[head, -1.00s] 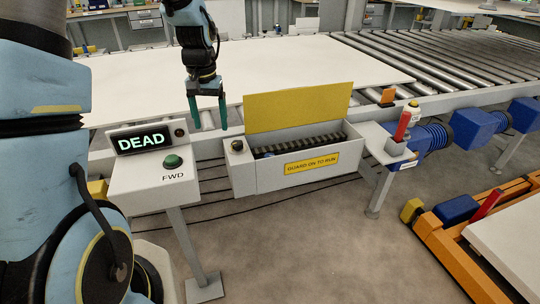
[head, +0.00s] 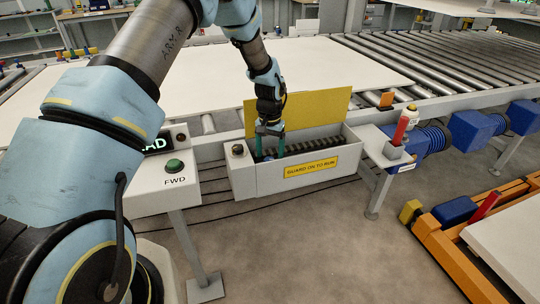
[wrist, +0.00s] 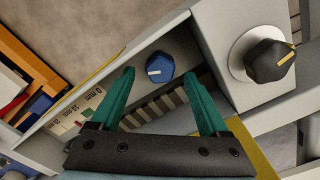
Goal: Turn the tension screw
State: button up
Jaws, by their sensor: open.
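The tension screw appears to be the blue knob with a white mark (wrist: 159,67), inside the open grey box (head: 310,172) near its left end. In the wrist view it shows between and beyond the two teal fingertips of my gripper (wrist: 158,76). My gripper (head: 270,150) is open and empty, pointing down into the box's left end in the head view. The fingers look apart from the knob, though the exact gap is hard to tell. In the head view the knob is hidden by the fingers.
A black knob (wrist: 268,62) sits on the box's left end block. The raised yellow guard lid (head: 318,110) stands behind my gripper. A scale marked in mm (wrist: 78,112) lies inside the box. A control post with a green FWD button (head: 174,166) stands left; its display is partly covered.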

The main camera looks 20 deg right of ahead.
jog(key=shift+f, duration=1.15)
grip_shut()
